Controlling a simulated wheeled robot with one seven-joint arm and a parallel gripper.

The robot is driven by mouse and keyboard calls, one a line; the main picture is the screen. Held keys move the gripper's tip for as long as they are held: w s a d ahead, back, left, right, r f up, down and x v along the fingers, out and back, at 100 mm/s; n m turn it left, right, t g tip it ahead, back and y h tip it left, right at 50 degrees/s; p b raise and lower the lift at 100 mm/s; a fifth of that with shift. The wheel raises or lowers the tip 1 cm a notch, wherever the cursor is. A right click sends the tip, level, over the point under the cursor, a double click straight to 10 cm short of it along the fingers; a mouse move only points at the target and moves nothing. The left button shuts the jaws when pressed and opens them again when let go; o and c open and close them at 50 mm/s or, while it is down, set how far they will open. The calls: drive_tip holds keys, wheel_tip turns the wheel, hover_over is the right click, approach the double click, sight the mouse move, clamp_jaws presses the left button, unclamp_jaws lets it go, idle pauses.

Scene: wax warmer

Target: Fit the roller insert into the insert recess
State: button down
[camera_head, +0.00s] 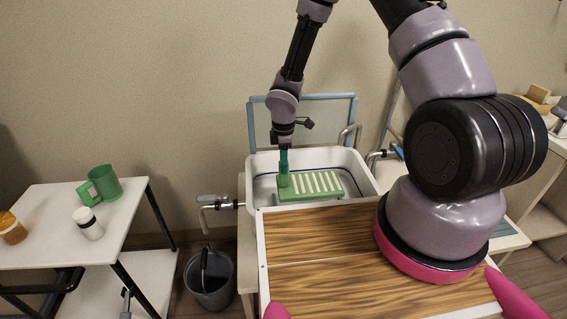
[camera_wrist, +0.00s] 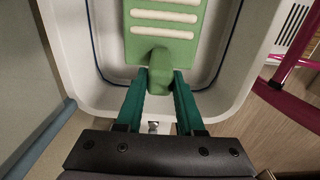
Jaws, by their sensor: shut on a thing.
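The roller insert (camera_head: 313,187) is a green block with a row of cream rollers and a green grip at one end. In the head view it is inside the white basin, with the rollers facing up. In the wrist view, my gripper (camera_wrist: 160,84) has its teal fingers on either side of the insert's green grip (camera_wrist: 160,62) and is shut on it. My gripper (camera_head: 284,158) reaches down from above at the insert's left end in the head view. The insert recess appears to be the white basin (camera_head: 262,165); whether the insert touches its floor cannot be told.
A wooden worktop (camera_head: 330,270) lies in front of the basin. A blue-framed panel (camera_head: 335,110) stands behind it. A metal tap or valve (camera_head: 225,203) sticks out left. A side table (camera_head: 50,215) holds a green mug (camera_head: 105,184) and bottles. A grey bucket (camera_head: 210,285) stands below.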

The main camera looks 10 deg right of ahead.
sight(283, 179)
drive_tip(key=shift+f, duration=0.15)
drive_tip(key=shift+f, duration=2.25)
drive_tip(key=shift+f, duration=1.35)
drive_tip(key=shift+c, duration=2.2)
unclamp_jaws()
drive_tip(key=shift+r, duration=0.1)
